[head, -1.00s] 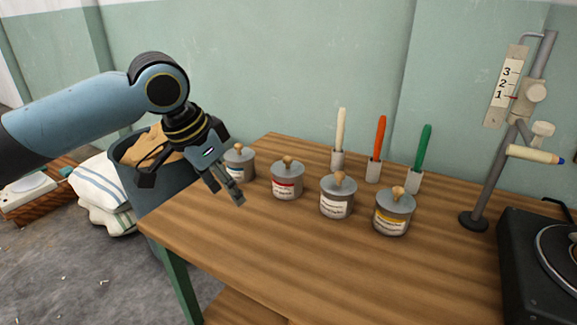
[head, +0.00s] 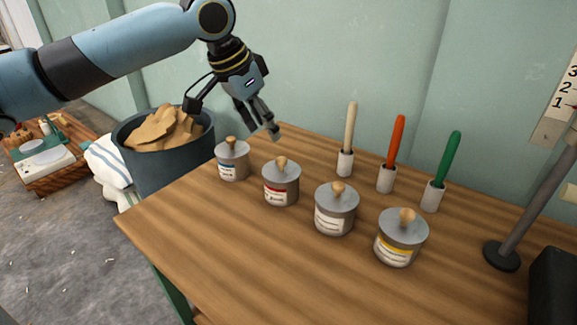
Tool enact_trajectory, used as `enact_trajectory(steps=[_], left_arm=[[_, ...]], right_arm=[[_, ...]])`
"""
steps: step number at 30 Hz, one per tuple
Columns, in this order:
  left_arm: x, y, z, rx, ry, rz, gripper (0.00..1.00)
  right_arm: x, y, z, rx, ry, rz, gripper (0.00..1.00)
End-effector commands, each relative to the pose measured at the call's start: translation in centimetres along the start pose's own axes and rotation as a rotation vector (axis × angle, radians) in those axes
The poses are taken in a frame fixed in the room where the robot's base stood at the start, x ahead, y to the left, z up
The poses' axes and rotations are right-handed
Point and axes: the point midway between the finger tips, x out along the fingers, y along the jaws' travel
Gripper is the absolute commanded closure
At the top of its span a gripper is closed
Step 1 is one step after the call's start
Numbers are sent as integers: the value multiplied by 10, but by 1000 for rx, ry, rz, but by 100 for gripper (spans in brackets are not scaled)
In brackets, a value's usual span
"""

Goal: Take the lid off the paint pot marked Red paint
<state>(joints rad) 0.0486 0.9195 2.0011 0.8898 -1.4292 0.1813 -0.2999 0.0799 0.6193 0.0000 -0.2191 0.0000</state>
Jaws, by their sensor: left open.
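The paint pot with the red band on its label (head: 280,190) stands second from the left in a row of grey pots on the wooden table. Its grey lid with a round wooden knob (head: 282,163) is on it. The label's writing is too small to read. My left gripper (head: 269,133) is open and empty, in the air above and behind the red-band pot, with its fingers pointing down and to the right. It touches no pot. My right gripper is not in view.
A blue-band pot (head: 233,161) stands to the left, a white-label pot (head: 335,210) and a yellow-band pot (head: 400,238) to the right. Upright cream (head: 350,126), orange (head: 396,140) and green (head: 449,160) sticks stand behind. The table's front (head: 240,260) is clear.

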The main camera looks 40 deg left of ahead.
Motion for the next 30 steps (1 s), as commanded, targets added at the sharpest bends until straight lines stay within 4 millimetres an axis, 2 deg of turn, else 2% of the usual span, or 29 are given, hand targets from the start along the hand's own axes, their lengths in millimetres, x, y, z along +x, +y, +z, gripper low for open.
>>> enact_trajectory(steps=[1,3,11,18,21,28,30], left_arm=[[14,2,2,-5,-2,6,49],[26,2,2,-4,-2,4,49],[49,2,1,-2,-2,3,49],[86,6,2,-2,-3,2,49],[92,6,2,0,-4,2,49],[92,6,1,1,-2,0,49],[92,6,1,1,-2,0,58]], right_arm=[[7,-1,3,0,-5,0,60],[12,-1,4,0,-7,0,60],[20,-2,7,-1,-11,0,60],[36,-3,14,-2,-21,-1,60],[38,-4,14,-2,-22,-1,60],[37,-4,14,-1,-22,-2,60],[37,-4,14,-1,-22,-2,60]])
